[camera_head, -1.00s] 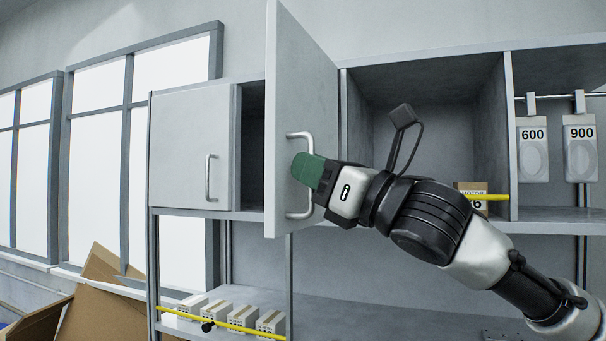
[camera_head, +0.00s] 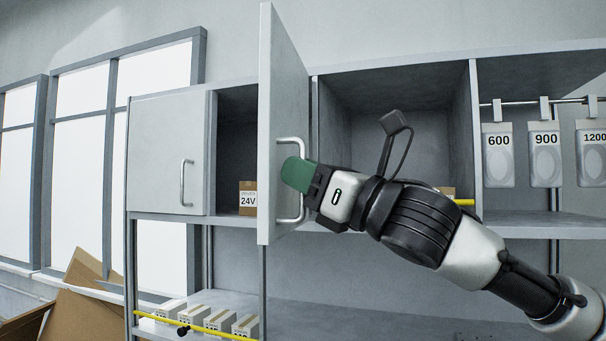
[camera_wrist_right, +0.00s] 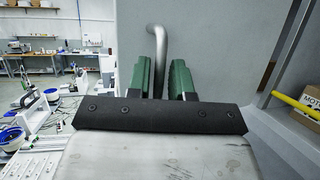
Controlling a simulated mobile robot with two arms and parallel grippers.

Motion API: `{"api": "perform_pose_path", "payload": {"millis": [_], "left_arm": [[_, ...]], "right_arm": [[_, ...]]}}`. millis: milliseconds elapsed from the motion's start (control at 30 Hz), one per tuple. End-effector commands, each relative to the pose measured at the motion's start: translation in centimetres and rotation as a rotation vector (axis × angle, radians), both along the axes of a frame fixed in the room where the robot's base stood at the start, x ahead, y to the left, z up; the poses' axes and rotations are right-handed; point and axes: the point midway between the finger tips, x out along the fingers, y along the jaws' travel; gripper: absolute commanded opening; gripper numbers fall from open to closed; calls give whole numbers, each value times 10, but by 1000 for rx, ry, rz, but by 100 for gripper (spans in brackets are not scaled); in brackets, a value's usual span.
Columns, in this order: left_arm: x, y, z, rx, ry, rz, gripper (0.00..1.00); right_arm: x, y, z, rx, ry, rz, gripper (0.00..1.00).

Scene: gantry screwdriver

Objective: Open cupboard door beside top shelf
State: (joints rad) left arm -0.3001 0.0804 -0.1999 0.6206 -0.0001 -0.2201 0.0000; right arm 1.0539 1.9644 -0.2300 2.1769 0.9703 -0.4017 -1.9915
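The grey cupboard door (camera_head: 275,110) stands swung out toward me, hinged on its right edge beside the open top shelf (camera_head: 395,130). Its metal handle (camera_head: 287,218) is a bent bar on the door's front face. My right gripper (camera_head: 299,174) is at this handle, with green fingers. In the right wrist view the bar (camera_wrist_right: 159,45) runs between the two fingers (camera_wrist_right: 160,82), which look closed around it. Behind the door the cupboard opening (camera_head: 237,130) shows, with a small box marked 24V (camera_head: 248,198) inside. My left gripper is not in view.
A second, shut cupboard door (camera_head: 160,150) with its own handle is at the left. Tags 600 and 900 (camera_head: 545,155) hang from a rail at the right. A yellow bar (camera_head: 464,202) sticks out at the top shelf. White boxes (camera_head: 215,320) line the lower shelf.

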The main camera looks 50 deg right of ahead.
Motion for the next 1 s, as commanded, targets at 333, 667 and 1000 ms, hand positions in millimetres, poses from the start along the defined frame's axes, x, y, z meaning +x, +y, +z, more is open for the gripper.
{"api": "perform_pose_path", "payload": {"millis": [333,667,1000], "left_arm": [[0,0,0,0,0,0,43],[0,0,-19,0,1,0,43],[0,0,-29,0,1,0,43]], "right_arm": [[0,1,-1,-4,0,2,34],[-24,-3,-14,-8,-1,-6,34],[-63,-8,-28,-8,2,-5,34]]}}
